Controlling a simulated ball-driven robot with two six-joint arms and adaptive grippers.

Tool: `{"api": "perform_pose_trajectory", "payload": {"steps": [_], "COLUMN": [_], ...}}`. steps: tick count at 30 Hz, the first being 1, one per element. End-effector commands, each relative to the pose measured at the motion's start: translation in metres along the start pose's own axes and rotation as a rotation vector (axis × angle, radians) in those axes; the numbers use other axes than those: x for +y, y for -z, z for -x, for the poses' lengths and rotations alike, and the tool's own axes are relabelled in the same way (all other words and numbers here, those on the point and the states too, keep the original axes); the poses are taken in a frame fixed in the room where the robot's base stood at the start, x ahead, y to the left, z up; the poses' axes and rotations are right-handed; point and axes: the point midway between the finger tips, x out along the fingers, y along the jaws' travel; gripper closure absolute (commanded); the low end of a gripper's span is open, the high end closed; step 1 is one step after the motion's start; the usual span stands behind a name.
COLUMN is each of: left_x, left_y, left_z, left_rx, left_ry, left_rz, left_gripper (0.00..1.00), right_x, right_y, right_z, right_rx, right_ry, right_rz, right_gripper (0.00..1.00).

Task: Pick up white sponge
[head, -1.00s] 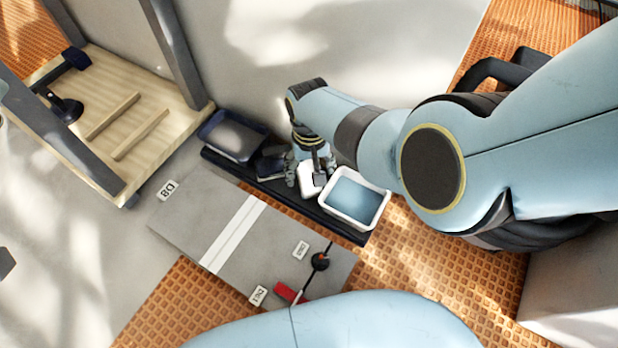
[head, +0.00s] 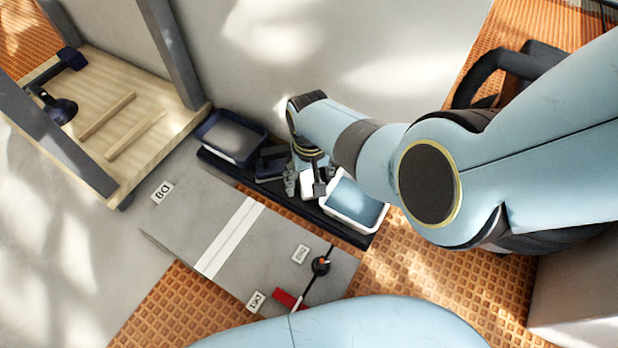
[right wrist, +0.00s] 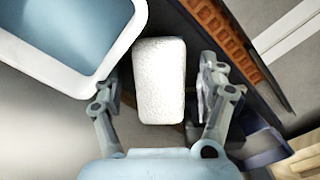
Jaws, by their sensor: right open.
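The white sponge (right wrist: 159,80) lies on the dark tray (head: 339,232), beside the white tub of blue water. In the right wrist view it sits between the two fingers of my right gripper (right wrist: 158,90), with gaps on both sides. That gripper is open and empty. In the head view the sponge (head: 307,186) is partly hidden by my right gripper (head: 305,186), which is at it from above. My left gripper is not in view.
The white-rimmed water tub (head: 352,216) stands right of the sponge, close to my right gripper. A dark blue bin (head: 232,137) is at the tray's left end. A grey tile (head: 195,217) with labels and a red-handled tool (head: 287,299) lies in front. A wooden-decked cart (head: 120,125) stands at left.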

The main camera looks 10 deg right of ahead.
Motion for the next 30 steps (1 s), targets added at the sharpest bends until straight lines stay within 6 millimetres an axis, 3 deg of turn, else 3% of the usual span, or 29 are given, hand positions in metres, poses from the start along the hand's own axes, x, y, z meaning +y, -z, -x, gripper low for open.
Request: {"api": "perform_pose_trajectory", "payload": {"steps": [25,30], "left_x": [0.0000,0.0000], "left_y": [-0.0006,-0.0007], "left_z": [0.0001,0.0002], "left_rx": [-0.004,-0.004], "left_ry": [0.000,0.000], "left_rz": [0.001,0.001], "left_gripper": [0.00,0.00], "right_x": [0.0001,0.0001], "right_y": [0.0001,0.0000], "right_z": [-0.0049,-0.0049], "right_rx": [0.000,0.000], "right_ry": [0.000,0.000], "right_rz": [0.000,0.000], "right_gripper": [0.25,0.46]}}
